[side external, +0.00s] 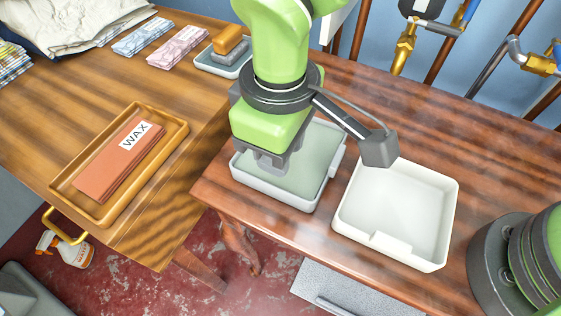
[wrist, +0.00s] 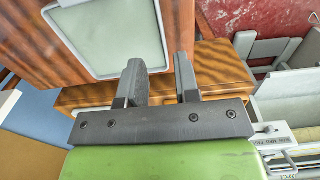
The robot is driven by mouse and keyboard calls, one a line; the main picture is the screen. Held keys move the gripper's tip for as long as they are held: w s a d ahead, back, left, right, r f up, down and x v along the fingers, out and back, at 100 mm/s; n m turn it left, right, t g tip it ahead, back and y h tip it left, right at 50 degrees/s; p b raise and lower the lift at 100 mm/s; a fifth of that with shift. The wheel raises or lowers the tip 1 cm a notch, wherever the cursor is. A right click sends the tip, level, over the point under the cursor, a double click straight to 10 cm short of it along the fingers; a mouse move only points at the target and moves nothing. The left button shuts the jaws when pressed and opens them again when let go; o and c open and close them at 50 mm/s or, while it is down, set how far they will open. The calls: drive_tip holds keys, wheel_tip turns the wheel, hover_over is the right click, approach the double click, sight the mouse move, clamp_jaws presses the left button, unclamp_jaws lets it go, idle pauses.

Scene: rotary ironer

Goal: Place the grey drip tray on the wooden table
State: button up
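The grey drip tray (side external: 316,180) is a shallow rounded box with a pale grey-green inside, at the near left corner of the dark reddish wooden table (side external: 306,236). It appears to rest flat there. My gripper (side external: 276,168) points down over the tray's left part and hides some of it. In the wrist view the tray (wrist: 112,38) is at upper left, and its corner lies close to my fingertips (wrist: 158,64). The fingers are apart with a clear gap and nothing visibly clamped. Contact with the tray cannot be told.
A white bin (side external: 397,212) stands close to the right of the tray. A lighter wooden table (side external: 60,125) adjoins at left, bearing a wooden tray (side external: 62,188) with a WAX packet, folded cloths and a small tray with a brush. Pipes and valves (side external: 405,47) line the back.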

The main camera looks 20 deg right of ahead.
drive_tip(key=shift+r, duration=0.45)
drive_tip(key=w+d+r+m+t+y, duration=0.2)
drive_tip(key=d+r+m, duration=0.4)
drive_tip(key=d+r, duration=0.9)
drive_tip(key=s+d+r+m+t, duration=0.3)
drive_tip(key=s+d+m+t, duration=0.2)
drive_tip(key=s+d, duration=0.6)
drive_tip(key=shift+s+d+r+m, duration=0.2)
drive_tip(key=shift+s+d+m, duration=0.15)
drive_tip(key=shift+d+m, duration=0.55)
